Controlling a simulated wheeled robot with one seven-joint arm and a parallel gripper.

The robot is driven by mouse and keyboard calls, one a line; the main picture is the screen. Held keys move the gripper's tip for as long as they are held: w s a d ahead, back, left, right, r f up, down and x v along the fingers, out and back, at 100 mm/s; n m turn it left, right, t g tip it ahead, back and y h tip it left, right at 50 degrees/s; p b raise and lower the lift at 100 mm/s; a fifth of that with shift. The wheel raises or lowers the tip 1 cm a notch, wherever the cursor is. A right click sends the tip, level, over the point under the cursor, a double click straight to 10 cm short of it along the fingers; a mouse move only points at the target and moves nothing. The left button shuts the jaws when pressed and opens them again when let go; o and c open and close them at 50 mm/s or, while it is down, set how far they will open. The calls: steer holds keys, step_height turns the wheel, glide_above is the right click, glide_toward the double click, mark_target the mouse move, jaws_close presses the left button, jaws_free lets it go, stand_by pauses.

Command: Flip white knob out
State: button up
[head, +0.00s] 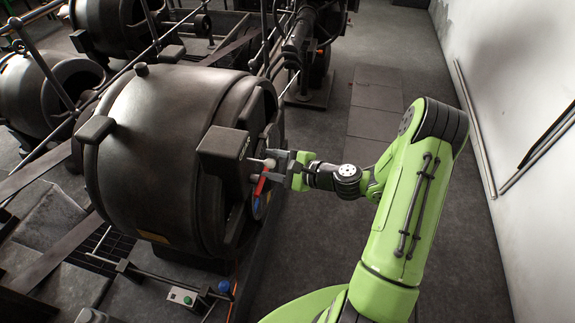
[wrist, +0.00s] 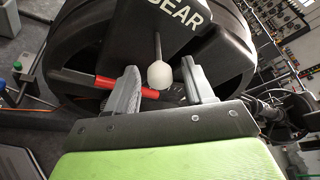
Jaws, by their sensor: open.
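The white knob (wrist: 160,75) sits at the end of a thin rod on the dark block marked with letters ending in "EAR" (wrist: 178,25). In the wrist view it lies between the two fingers of my gripper (wrist: 163,92), with gaps on both sides. The fingers are open. In the head view my gripper (head: 284,170) is at the dynamo's right face, and the knob (head: 270,163) shows small and pale by the fingertips. A red handle (wrist: 110,83) runs behind the left finger and the knob; it also shows in the head view (head: 260,185).
The large dark dynamo (head: 165,130) fills the left of the head view, with other dynamos (head: 110,25) behind. Railings cross the left side. A small box with a green button (head: 187,299) stands low in front. The floor between my arm and the white wall (head: 510,90) is clear.

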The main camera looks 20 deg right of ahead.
steer(key=p+v, duration=0.1)
steer(key=v, duration=1.4)
steer(key=shift+s, duration=0.15)
steer(key=shift+a, duration=0.1)
steer(key=s+a+r+n+g+h, duration=0.25)
steer(key=s+a+n+g, duration=0.25)
steer(key=a+n+g, duration=0.45)
steer(key=s+a+r+n+t+h, duration=0.1)
steer(key=s+r+n+t+h, duration=0.2)
steer(key=s+r+n+h, duration=0.3)
steer(key=s+r+n, duration=0.3)
steer(key=s+r, duration=0.1)
steer(key=shift+r+h, duration=0.25)
steer(key=shift+h, duration=0.1)
steer(key=shift+a+n+t, duration=0.1)
steer(key=shift+n+t, duration=0.15)
